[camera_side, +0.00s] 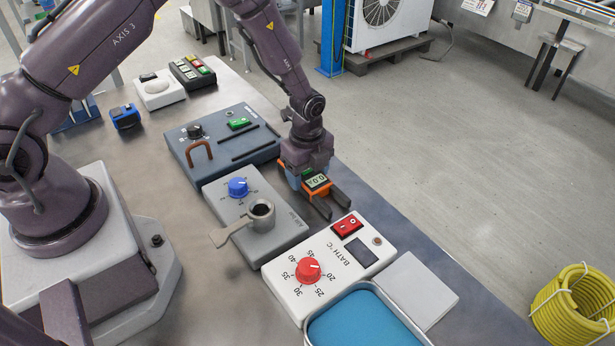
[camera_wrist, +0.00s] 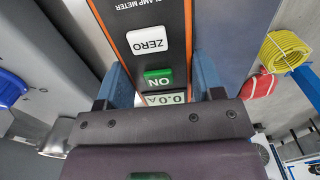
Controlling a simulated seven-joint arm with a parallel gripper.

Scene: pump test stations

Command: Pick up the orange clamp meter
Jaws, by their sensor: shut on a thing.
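The orange and black clamp meter (camera_side: 317,182) is near the table's right edge, beside the grey station. Its dark jaws point toward the white bath station. In the wrist view the meter (camera_wrist: 178,40) shows a white ZERO button, a green ON button and a display reading 0.0 A. My gripper (camera_side: 306,180) is over the meter's display end, shut on its body. In the wrist view its blue fingers (camera_wrist: 162,82) lie along both sides of the meter. I cannot tell whether the meter touches the table.
The white bath station (camera_side: 335,262) with a red knob is just in front of the meter. The grey station (camera_side: 275,238) with a blue knob and metal cup is to its left. A blue-grey panel (camera_side: 222,143) lies behind. A blue-filled tray (camera_side: 365,322) is at the front.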

